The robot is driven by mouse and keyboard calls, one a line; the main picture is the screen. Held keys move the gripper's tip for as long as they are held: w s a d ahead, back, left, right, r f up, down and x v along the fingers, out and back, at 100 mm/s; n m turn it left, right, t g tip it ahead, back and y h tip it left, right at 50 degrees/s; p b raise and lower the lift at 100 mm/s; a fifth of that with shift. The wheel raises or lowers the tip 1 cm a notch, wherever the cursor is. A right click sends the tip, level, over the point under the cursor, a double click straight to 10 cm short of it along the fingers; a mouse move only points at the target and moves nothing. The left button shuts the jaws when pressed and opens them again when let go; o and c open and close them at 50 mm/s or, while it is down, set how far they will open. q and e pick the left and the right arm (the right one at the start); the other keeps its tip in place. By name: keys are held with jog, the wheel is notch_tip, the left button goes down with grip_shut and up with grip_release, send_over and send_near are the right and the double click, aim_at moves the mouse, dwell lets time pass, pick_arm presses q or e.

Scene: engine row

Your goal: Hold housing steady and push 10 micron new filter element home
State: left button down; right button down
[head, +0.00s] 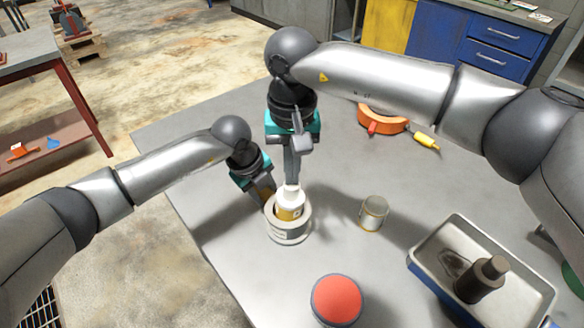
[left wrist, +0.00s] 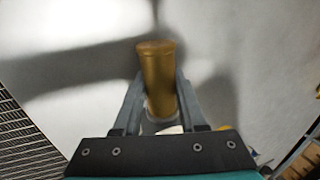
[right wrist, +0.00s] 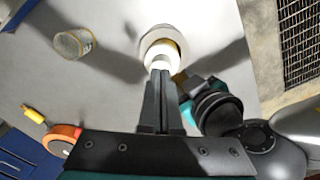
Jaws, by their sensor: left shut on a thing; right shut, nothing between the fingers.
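The housing (head: 289,232), a pale round cup with a dark label, stands on the grey table. The filter element (head: 290,206), with a white top and yellow-brown band, stands upright in it, its upper part above the rim. It also shows in the right wrist view (right wrist: 161,52). My right gripper (head: 291,183) is shut and empty, pointing down, its tips at the element's white top; I cannot tell whether they press.
A clear jar (head: 374,213) stands right of the housing. A metal tray (head: 420,262) holds a dark cylinder (head: 482,280). A red dome (head: 337,299) is at the front. An orange round tool (head: 381,118) and yellow piece (head: 425,140) lie behind.

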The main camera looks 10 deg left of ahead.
jog(key=shift+f, duration=1.2)
jog(key=shift+r, duration=0.1)
notch_tip(320, 180, up, 15)
dwell(0.8)
notch_tip(320, 180, down, 14)
jog(key=shift+a+f, duration=0.15)
jog(key=shift+f, duration=0.1)
dwell(0.5)
jog(key=shift+f, duration=0.3)
dwell(0.3)
notch_tip(320, 180, up, 15)
dwell(0.9)
